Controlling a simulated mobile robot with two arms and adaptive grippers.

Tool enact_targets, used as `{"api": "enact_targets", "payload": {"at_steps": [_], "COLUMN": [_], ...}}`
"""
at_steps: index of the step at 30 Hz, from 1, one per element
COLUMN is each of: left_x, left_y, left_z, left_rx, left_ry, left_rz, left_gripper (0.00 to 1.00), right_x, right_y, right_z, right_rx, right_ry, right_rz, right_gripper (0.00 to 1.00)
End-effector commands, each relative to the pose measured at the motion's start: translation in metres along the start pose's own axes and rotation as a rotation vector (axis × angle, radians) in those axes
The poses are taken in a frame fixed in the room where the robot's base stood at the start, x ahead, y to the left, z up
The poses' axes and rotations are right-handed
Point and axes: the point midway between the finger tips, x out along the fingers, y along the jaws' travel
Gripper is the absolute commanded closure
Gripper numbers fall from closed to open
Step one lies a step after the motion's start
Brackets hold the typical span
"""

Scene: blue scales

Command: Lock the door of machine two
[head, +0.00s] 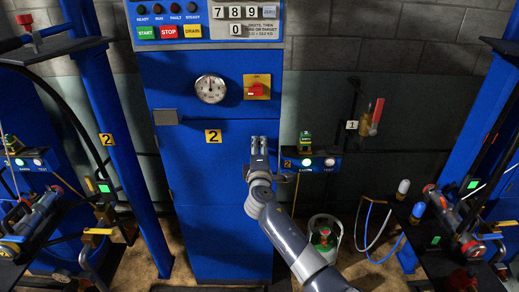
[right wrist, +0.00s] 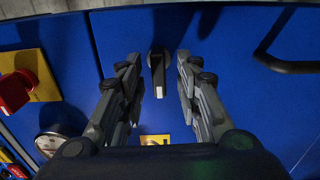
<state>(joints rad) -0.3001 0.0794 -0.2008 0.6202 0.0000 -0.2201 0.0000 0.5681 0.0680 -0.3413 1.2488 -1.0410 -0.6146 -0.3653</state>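Machine two is a tall blue cabinet (head: 225,225) with a yellow "2" label (head: 213,136), which also shows in the right wrist view (right wrist: 154,139). My right gripper (head: 258,145) is in front of the right part of its blue front. In the right wrist view, my right gripper (right wrist: 158,62) is open, with its fingers on either side of a small black and grey turn latch (right wrist: 158,72). Gaps show between the latch and both fingers. In the head view my gripper hides the latch. My left gripper is not in view.
Above are a gauge (head: 210,89), a red knob on a yellow plate (head: 257,88) and a button panel (head: 205,22). A small box with lit buttons (head: 312,164) is close to the right of my gripper. Blue frames stand at both sides.

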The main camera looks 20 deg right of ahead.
Motion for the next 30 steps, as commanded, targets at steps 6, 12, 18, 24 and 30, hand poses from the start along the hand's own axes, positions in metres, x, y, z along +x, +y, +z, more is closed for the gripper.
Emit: {"api": "enact_targets", "payload": {"at_steps": [6,12,18,24,30], "left_x": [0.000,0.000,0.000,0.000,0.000], "left_y": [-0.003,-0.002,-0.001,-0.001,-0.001], "left_z": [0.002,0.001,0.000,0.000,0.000], "left_rx": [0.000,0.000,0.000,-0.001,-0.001], "left_ry": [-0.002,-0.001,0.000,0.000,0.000], "left_rz": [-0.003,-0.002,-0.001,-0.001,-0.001], "left_gripper": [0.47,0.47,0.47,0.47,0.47], "right_x": [-0.004,-0.028,-0.066,-0.100,-0.118], "right_y": [-0.001,-0.001,-0.002,-0.001,-0.001], "right_z": [0.000,0.000,0.000,-0.001,0.000], "right_rx": [0.001,0.003,0.002,0.001,0.001], "right_ry": [0.000,0.001,0.001,0.002,0.000], "right_rz": [0.000,-0.001,-0.002,-0.001,-0.001], "right_gripper": [0.68,0.68,0.68,0.68,0.68]}}
